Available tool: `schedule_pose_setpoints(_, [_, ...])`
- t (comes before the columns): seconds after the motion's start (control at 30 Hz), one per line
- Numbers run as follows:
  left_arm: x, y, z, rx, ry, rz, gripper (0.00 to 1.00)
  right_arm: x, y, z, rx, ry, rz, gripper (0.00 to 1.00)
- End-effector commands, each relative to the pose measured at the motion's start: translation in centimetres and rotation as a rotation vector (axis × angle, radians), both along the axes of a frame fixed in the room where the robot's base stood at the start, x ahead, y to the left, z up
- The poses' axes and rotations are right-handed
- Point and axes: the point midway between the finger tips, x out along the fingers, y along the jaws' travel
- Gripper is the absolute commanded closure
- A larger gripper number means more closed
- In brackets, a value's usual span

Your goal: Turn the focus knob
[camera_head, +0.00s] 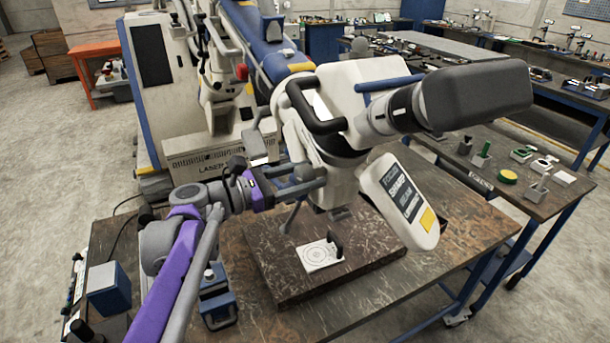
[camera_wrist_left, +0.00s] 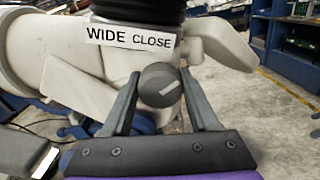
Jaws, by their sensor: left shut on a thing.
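The microscope arm (camera_head: 340,115) hangs over the table, with a white body, black handles and a dark grey end. In the left wrist view a dark round knob (camera_wrist_left: 158,84) with a white line on its face sits below a label (camera_wrist_left: 130,39) reading "WIDE CLOSE". My left gripper (camera_head: 318,178) reaches to the side of the microscope head. In the left wrist view its fingers (camera_wrist_left: 159,85) are on both sides of the knob, shut on it. The line on the knob is tilted, its right end higher. In the head view the fingers and microscope body hide the knob. My right gripper is not in view.
A tilted display panel (camera_head: 404,197) with "FOCUS" and "SHARP" text and a yellow square hangs from the head. Below, a dark board (camera_head: 300,285) on the table bears a white target card (camera_head: 319,256) and a small dark upright piece. A blue box (camera_head: 108,288) stands left.

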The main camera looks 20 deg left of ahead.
Motion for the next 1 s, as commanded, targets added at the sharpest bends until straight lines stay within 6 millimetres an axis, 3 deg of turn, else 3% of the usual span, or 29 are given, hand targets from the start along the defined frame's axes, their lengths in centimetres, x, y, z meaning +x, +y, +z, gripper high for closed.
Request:
schedule_pose_setpoints(0.53, [0.0, 0.02, -0.01, 0.099, -0.099, 0.0, 0.96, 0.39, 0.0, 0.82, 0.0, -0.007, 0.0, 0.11])
schedule_pose_setpoints(0.57, [0.0, 0.02, -0.01, 0.099, -0.099, 0.0, 0.36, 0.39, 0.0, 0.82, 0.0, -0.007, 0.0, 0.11])
schedule_pose_setpoints(0.6, [0.0, 0.02, -0.01, 0.099, -0.099, 0.0, 0.29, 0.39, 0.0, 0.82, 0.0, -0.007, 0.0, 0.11])
schedule_pose_setpoints(0.7, [-0.01, 0.01, -0.01, 0.099, -0.099, 0.0, 0.11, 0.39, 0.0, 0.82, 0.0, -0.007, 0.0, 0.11])
schedule_pose_setpoints(1.0, [-0.07, 0.07, -0.02, 0.098, -0.098, 0.0, 0.11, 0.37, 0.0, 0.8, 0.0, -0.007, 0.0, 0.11])
